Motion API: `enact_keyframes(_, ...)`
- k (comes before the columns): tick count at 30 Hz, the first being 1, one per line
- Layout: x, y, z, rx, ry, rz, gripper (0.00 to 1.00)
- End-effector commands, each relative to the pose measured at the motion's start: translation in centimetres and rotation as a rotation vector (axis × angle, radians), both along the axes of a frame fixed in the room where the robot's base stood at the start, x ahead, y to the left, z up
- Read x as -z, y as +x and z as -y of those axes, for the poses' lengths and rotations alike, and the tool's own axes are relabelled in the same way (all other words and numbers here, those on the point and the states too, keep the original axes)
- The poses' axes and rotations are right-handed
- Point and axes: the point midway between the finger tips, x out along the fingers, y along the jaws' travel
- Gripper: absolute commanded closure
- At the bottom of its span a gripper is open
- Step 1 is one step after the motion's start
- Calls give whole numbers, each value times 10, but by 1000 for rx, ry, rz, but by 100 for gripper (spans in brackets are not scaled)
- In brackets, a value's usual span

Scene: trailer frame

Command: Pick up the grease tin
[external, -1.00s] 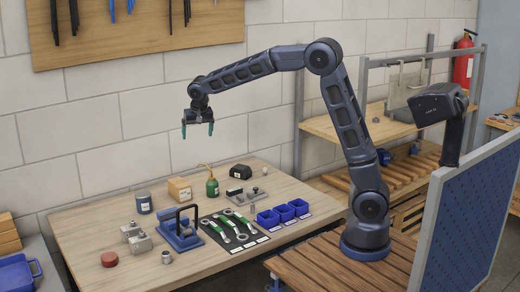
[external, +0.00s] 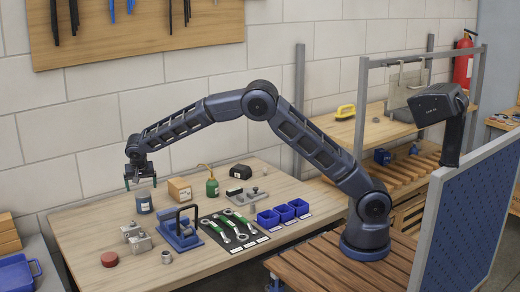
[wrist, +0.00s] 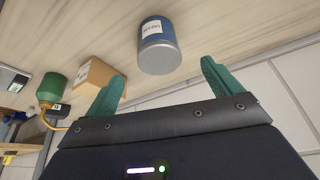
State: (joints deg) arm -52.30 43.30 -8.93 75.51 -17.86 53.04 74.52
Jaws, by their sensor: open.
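The grease tin, a dark blue cylinder with a white label and a grey lid (external: 144,203), stands upright at the back left of the workbench. In the wrist view the tin (wrist: 158,45) appears beyond the fingertips, roughly in line with the gap between them. My gripper (external: 141,184) has its green fingers apart and empty, just above the tin. It also shows in the wrist view (wrist: 162,72).
In front are a blue clamp fixture (external: 180,235), metal blocks (external: 139,242) and a red round tin (external: 109,259). The wall is behind.

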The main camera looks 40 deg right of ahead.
Motion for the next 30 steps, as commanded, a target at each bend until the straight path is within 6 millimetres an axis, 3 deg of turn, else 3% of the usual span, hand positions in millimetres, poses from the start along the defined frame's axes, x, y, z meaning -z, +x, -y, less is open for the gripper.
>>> enact_keyframes(9,39,15,6,0,-1,-1,9)
enact_keyframes(17,54,21,9,0,0,-2,9)
enact_keyframes(25,87,33,14,1,-1,-2,9)
enact_keyframes(30,94,36,14,0,1,0,9)
